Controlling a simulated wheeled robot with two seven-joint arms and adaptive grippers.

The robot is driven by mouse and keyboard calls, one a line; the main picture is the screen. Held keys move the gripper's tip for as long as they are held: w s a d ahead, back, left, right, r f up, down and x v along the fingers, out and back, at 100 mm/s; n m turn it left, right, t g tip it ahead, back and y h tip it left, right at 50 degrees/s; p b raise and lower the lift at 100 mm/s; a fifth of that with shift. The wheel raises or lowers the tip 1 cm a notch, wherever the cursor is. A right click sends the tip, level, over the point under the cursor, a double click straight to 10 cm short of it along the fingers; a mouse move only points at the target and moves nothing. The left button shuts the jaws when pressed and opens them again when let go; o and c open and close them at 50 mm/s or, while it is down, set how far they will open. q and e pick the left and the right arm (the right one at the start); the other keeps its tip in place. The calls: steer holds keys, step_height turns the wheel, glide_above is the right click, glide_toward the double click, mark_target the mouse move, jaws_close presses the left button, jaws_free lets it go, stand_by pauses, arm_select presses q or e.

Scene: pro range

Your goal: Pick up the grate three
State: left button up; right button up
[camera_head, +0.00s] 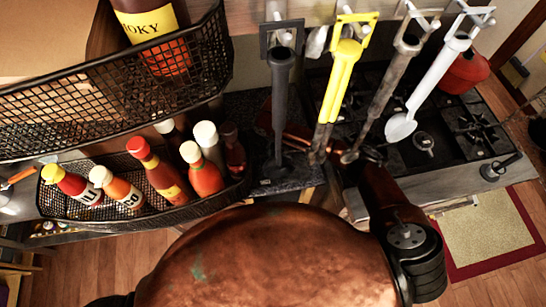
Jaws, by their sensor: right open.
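The range (420,184) stands at the right with black grates on its dark top. The right-hand grate (472,128) shows most clearly and lies flat in place. Another grate area (422,142) lies left of it, partly covered by hanging utensils. I cannot tell which grate is number three. My right arm reaches up and left past the range's left side. My right gripper (268,120) is mostly hidden behind the hanging utensils, left of the grates and apart from the right-hand one. It is open, and I see nothing in it. My left gripper is out of view.
A black utensil (281,95), yellow tongs (341,80), a grey utensil (386,85) and a white spoon (435,80) hang before the range. A red pot (465,73) sits at the back right. Wire baskets (90,105) with sauce bottles (205,178) fill the left.

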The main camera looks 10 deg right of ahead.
step_height(320, 180, down, 4)
steer(key=shift+r+b, duration=0.2)
steer(key=shift+b, duration=0.85)
steer(key=shift+a+f, duration=0.1)
steer(key=shift+f, duration=0.45)
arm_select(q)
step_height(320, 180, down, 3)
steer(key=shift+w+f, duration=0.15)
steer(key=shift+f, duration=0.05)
arm_select(e)
steer(key=shift+c, duration=0.6)
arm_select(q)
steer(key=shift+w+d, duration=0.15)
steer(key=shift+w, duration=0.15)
arm_select(e)
steer(key=c, duration=0.4)
steer(key=c, duration=0.4)
steer(key=shift+c, duration=0.2)
